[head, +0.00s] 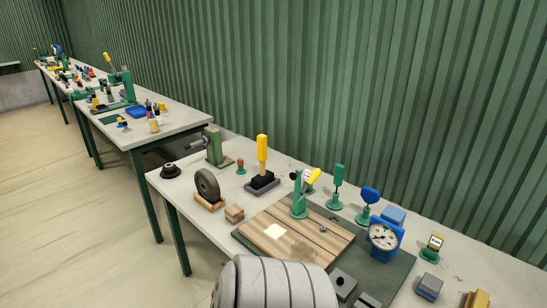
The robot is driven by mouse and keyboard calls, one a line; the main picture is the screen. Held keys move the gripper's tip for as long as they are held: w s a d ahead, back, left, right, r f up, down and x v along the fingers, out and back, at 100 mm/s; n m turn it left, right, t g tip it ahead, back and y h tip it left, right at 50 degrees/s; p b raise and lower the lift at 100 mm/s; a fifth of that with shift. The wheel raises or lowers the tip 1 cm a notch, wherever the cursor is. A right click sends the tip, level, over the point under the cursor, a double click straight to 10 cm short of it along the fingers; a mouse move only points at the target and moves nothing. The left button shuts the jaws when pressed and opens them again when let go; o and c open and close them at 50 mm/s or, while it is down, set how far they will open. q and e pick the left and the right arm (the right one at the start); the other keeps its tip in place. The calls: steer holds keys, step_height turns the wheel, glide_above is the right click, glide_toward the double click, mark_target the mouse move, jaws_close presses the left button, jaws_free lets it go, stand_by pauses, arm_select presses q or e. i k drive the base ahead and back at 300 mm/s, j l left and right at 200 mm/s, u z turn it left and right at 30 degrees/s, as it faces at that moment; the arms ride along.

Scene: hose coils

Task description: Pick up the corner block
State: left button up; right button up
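I cannot tell for certain which thing is the corner block. A small wooden block (234,213) sits on the near bench by a dark wheel on a wooden stand. A grey-blue block (429,286) lies at the lower right, and a yellow-tan block (478,299) is cut by the bottom edge. A dark block (343,283) with a knob lies on the green mat (398,283). No gripper shows in the head view, and nothing visible is being held.
The near bench (190,209) also carries a slatted wooden board (325,247), a green clamp with a yellow handle (300,195), a blue-framed dial gauge (383,237) and several upright tools. A green corrugated wall stands behind. More cluttered benches stretch away at left; the floor (70,220) is clear.

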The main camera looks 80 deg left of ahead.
mark_target(234, 213)
steer(key=u, duration=3.05)
